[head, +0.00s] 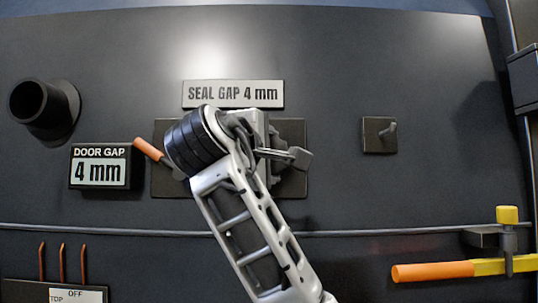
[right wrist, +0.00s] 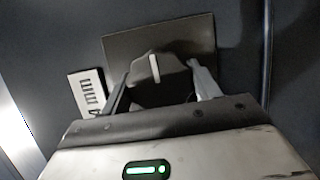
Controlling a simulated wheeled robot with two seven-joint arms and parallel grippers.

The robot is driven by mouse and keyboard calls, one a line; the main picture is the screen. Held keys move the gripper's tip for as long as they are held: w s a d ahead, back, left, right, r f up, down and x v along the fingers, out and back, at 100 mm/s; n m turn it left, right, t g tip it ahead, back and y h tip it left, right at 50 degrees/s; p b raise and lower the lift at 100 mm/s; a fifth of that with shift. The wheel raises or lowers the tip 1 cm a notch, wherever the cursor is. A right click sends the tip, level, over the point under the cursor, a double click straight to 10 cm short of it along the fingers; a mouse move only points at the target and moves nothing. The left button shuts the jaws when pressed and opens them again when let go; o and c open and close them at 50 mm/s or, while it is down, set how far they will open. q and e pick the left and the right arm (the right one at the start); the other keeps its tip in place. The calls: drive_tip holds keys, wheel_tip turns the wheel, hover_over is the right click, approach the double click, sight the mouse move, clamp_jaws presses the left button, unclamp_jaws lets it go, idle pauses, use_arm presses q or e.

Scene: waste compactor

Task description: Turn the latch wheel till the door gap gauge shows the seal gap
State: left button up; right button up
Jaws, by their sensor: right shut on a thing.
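The door gap gauge (head: 100,167) at the left of the head view reads 4 mm. The sign (head: 233,94) above the wheel reads SEAL GAP 4 mm, so the two values match. My right gripper (right wrist: 159,82) is shut on the latch wheel (right wrist: 172,92), a dark knob with a white mark, in front of its dark square plate (right wrist: 190,38). In the head view my right gripper (head: 277,152) and wrist hide most of the wheel; the plate (head: 293,132) shows behind them. My left gripper is not in view.
An orange handle (head: 148,149) pokes out left of my wrist. A dark pipe stub (head: 42,104) juts out upper left. A small plate with a peg (head: 380,135) is to the right. An orange-and-yellow lever (head: 433,271) is lower right. Several thin orange rods stand lower left.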

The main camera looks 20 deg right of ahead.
idle(0.3)
drive_tip(key=o, duration=0.9)
drive_tip(key=shift+o, duration=0.2)
